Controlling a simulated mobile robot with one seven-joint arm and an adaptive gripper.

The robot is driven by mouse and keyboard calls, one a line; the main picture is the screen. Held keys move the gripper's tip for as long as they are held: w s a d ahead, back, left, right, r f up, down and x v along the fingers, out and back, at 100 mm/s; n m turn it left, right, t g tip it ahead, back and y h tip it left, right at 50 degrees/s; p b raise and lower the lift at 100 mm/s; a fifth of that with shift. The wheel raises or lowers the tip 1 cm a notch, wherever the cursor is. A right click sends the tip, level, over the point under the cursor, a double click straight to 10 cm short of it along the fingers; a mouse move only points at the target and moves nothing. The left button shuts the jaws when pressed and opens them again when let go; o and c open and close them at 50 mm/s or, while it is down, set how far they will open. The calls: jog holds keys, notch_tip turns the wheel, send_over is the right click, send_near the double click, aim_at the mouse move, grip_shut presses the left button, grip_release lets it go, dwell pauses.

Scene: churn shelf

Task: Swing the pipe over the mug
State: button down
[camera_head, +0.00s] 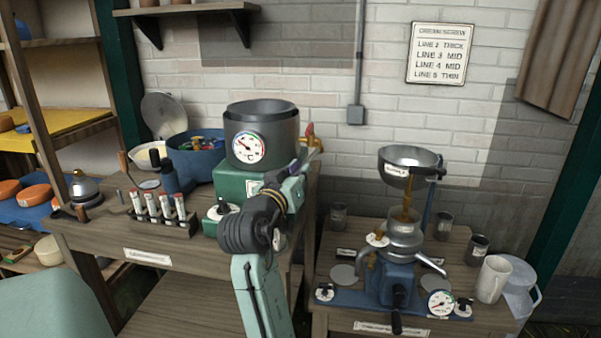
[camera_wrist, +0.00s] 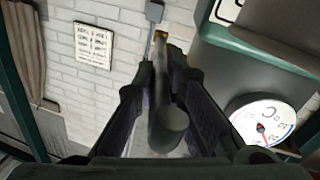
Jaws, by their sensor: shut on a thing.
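In the wrist view my gripper (camera_wrist: 160,90) is shut on a dark rounded bar (camera_wrist: 170,125) with a brass-coloured far end. In the head view my gripper (camera_head: 299,166) is at the right side of the dark vat (camera_head: 265,128), near an orange-yellow fitting (camera_head: 311,137); the arm hides much of the held bar. Whether this bar is the pipe I cannot tell. A pale mug (camera_head: 492,279) stands upright at the right of the right-hand table, well apart from my gripper. Silver spouts (camera_head: 431,264) come off the separator (camera_head: 397,275), left of the mug.
A silver bowl (camera_head: 410,157) tops the separator. Small metal cups (camera_head: 478,249) and a large pale jug (camera_head: 520,287) stand around it. A gauge (camera_wrist: 262,122) on the vat is close to my gripper. A tube rack (camera_head: 160,215) stands on the left table. A gap separates the tables.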

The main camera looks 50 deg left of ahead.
jog(key=shift+f, duration=0.15)
jog(key=c, duration=1.6)
grip_release()
jog(key=shift+c, duration=0.2)
jog(key=v, duration=1.2)
